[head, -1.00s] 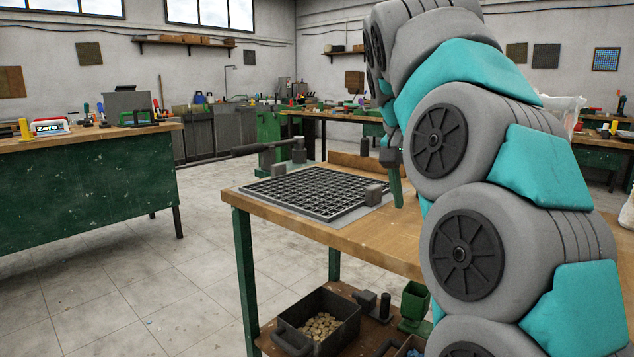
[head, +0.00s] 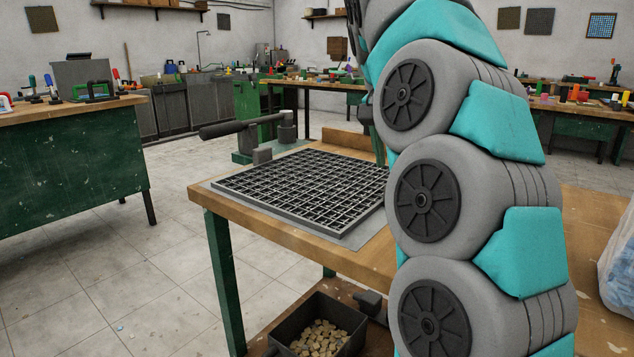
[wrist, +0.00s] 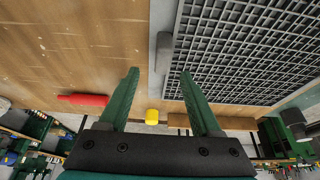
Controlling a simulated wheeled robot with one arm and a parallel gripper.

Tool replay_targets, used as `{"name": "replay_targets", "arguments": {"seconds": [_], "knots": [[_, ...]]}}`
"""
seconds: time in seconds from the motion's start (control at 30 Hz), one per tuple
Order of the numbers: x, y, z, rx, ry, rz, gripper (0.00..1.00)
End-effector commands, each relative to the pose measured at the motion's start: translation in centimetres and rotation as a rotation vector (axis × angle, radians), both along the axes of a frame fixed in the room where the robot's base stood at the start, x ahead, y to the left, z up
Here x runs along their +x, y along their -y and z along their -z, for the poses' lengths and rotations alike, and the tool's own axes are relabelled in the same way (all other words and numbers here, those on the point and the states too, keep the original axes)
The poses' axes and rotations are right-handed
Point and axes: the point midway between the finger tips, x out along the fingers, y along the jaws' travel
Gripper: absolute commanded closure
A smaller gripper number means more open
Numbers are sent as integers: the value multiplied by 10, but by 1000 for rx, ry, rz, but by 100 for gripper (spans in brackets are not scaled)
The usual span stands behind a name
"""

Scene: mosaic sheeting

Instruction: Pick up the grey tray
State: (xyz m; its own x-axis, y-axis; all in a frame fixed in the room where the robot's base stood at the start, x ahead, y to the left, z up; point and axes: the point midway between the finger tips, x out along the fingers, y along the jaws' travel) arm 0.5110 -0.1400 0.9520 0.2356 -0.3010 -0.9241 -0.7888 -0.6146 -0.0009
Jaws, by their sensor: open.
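The grey tray (head: 297,187) is a flat square with a dark grid. It lies on a pale sheet on the wooden workbench. A small grey block (head: 262,155) stands at its far left edge. My gripper (wrist: 160,72) is open and empty in the wrist view. Another grey block (wrist: 163,50), at the near side of the tray (wrist: 245,45), shows just beyond and between the green fingertips. Whether the fingers straddle it in height, I cannot tell. In the head view my arm hides most of the gripper and the tray's right end.
The wooden workbench (head: 350,255) has a lever tool (head: 240,127) at its far left edge. A dark bin of tan pieces (head: 318,335) stands on the shelf below. A clear bag (head: 617,255) is at the right. Open floor lies left of the bench.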

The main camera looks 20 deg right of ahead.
Motion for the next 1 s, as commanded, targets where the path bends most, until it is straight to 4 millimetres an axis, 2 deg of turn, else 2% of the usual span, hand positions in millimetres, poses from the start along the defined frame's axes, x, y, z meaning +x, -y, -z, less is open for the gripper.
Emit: {"name": "replay_targets", "arguments": {"seconds": [0.03, 0.17, 0.6, 0.93, 1.0], "knots": [[1, 0, 8, 1, -1, -1, 35], [2, 3, 11, -1, -1, -1, 35], [14, 11, 51, -1, -1, -1, 35], [16, 13, 55, -1, 1, 0, 35], [16, 13, 55, -1, 0, -1, 43]]}}
